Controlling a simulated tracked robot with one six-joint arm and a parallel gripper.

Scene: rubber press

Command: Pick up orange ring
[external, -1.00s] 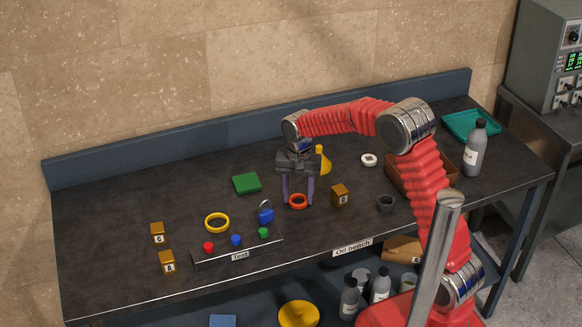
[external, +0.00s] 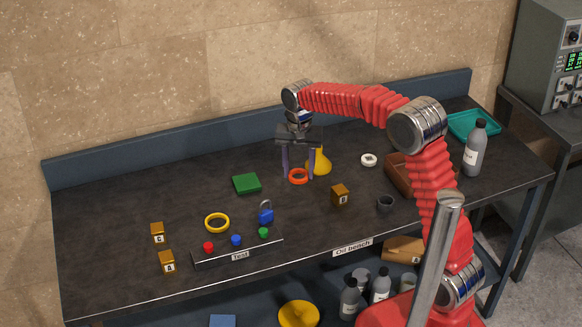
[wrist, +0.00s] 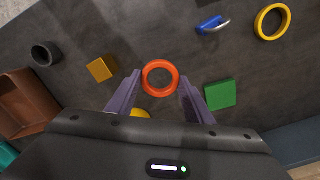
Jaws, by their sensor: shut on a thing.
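The orange ring (external: 299,182) is held between the two purple fingers of my gripper (external: 299,177). It appears to be lifted off the dark bench, in front of the yellow cone-shaped object. In the wrist view the ring (wrist: 160,93) lies flat-side to the camera between the fingertips of my gripper (wrist: 160,79), one finger on each side. Its hole is clear and shows the bench below.
A yellow funnel-like object (external: 319,163) stands close behind and right of the ring.

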